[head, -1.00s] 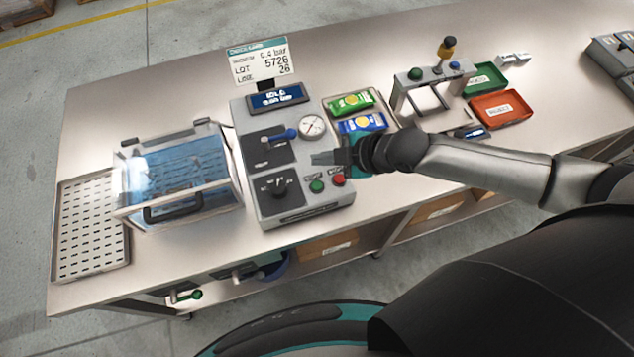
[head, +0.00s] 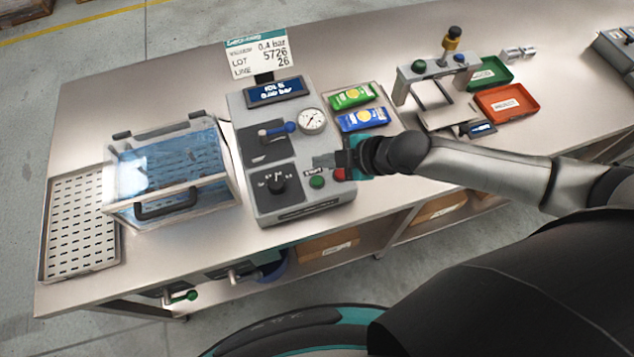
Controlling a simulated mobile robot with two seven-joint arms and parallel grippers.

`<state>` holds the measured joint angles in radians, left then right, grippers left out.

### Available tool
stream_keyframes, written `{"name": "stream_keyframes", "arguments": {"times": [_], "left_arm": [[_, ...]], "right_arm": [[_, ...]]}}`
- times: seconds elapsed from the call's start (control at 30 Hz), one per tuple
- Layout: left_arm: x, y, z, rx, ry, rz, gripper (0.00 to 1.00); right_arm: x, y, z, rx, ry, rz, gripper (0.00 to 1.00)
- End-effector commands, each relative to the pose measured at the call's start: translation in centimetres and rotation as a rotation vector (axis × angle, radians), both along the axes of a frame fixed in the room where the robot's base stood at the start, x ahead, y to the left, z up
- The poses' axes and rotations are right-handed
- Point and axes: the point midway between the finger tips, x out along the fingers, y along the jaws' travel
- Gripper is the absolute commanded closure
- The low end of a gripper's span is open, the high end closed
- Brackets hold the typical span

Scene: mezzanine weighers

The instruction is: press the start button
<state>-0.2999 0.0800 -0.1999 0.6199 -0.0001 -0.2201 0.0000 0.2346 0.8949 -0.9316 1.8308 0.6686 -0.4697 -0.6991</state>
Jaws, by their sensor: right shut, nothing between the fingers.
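The green start button (head: 317,181) sits on the lower right of the grey control box (head: 297,205), under a small label. My right gripper (head: 322,160) is shut and empty. In the picture its fingertips lie just above the start button and its label; they appear apart from the button, but the height of the gap is hard to tell. My left gripper is not in view.
The box also carries a dial knob (head: 277,185), a blue-handled lever (head: 279,129), a gauge (head: 312,120) and a display (head: 276,91). A clear-lidded chamber (head: 172,175) stands left. Green (head: 352,96) and blue (head: 362,120) packets lie behind my gripper.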

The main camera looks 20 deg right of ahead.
Motion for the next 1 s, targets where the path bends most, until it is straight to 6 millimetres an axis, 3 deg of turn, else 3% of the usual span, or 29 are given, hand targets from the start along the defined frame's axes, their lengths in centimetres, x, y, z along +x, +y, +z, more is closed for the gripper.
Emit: {"name": "stream_keyframes", "arguments": {"times": [0.03,0.2,0.4,1.0], "left_arm": [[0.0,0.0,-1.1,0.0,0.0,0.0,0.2],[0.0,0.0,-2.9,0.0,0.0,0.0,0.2],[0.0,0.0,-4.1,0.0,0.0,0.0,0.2],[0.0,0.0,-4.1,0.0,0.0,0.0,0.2]], "right_arm": [[0.0,0.0,-1.1,0.001,0.0,-0.001,1.0],[0.0,0.0,-3.1,0.001,0.0,-0.001,1.0],[0.0,0.0,-4.7,0.001,0.0,-0.001,1.0],[0.0,0.0,-4.8,0.001,0.0,-0.001,1.0]]}}
